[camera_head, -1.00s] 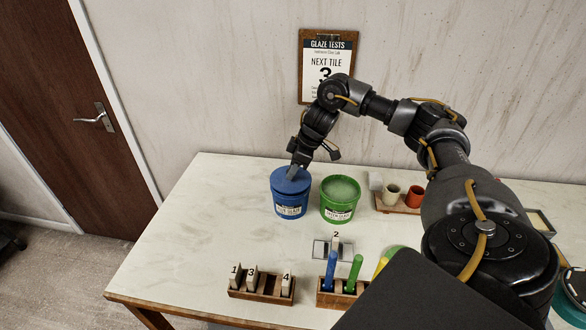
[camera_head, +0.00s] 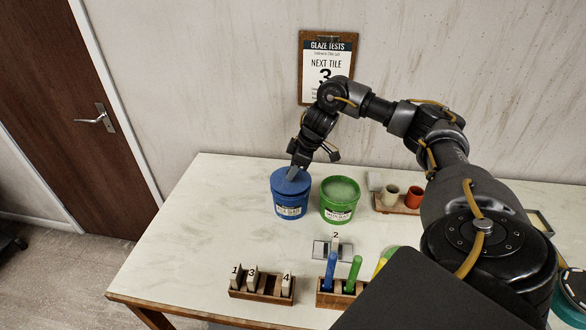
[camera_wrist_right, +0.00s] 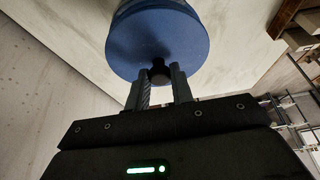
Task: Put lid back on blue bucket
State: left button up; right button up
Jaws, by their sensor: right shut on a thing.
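The blue bucket (camera_head: 290,205) stands upright on the table, with a paper label on its front. The blue lid (camera_head: 283,183) lies on top of its rim; whether it is fully seated I cannot tell. My right gripper (camera_head: 293,173) reaches down onto the lid from behind. In the right wrist view, the fingers of that gripper (camera_wrist_right: 159,82) are shut on the dark knob (camera_wrist_right: 159,68) of the lid (camera_wrist_right: 150,45), and part of the bucket shows beyond it. My left gripper is not in view.
An open green bucket (camera_head: 339,205) stands close to the right of the blue one. Cups on a wooden tray (camera_head: 398,207) are farther right. A tile rack (camera_head: 262,297) and a brush holder (camera_head: 330,299) are in front. The table's left side (camera_head: 190,235) is clear.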

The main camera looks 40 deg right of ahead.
jog(key=shift+f+p, duration=0.15)
jog(key=shift+p, duration=0.6)
dwell(0.8)
dwell(0.4)
jog(key=o, duration=1)
jog(key=shift+o, duration=0.6)
jog(key=o, duration=0.4)
jog(key=shift+r+p, duration=3.55)
jog(key=shift+p, duration=0.35)
